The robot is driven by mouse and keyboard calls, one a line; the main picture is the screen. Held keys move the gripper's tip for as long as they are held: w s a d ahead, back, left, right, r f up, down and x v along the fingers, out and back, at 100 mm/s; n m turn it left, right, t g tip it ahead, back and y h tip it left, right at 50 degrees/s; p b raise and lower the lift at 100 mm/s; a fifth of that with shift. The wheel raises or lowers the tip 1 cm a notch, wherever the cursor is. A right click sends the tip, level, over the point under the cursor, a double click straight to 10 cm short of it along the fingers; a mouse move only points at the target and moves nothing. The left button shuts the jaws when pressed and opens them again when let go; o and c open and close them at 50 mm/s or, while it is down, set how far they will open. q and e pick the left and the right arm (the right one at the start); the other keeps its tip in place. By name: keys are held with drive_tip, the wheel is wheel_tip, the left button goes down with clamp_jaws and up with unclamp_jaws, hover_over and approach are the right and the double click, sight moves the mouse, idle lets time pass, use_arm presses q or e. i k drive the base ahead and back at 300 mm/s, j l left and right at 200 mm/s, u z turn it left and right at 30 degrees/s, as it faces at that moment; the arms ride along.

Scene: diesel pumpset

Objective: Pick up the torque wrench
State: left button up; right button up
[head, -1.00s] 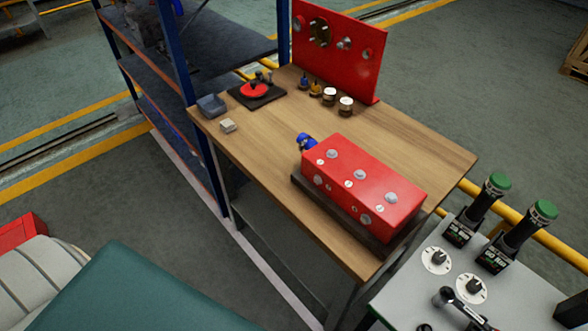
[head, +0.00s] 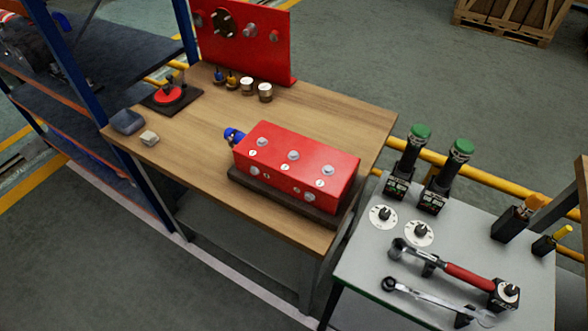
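The torque wrench (head: 466,277) lies on the grey tool table at the lower right of the head view. It has a red handle, a dark grey ratchet head at its left end, and rests on dark holders. A silver wrench (head: 432,299) lies just in front of it. Neither of my grippers is in view.
The grey table (head: 358,261) also holds two green-capped tools (head: 407,162), two white dials (head: 383,217) and orange- and yellow-handled tools (head: 517,217). A wooden workbench (head: 330,114) with a red block (head: 297,166) stands left of it. A blue-framed shelf (head: 75,115) is further left.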

sight(495, 288)
drive_tip(key=z, duration=1.6)
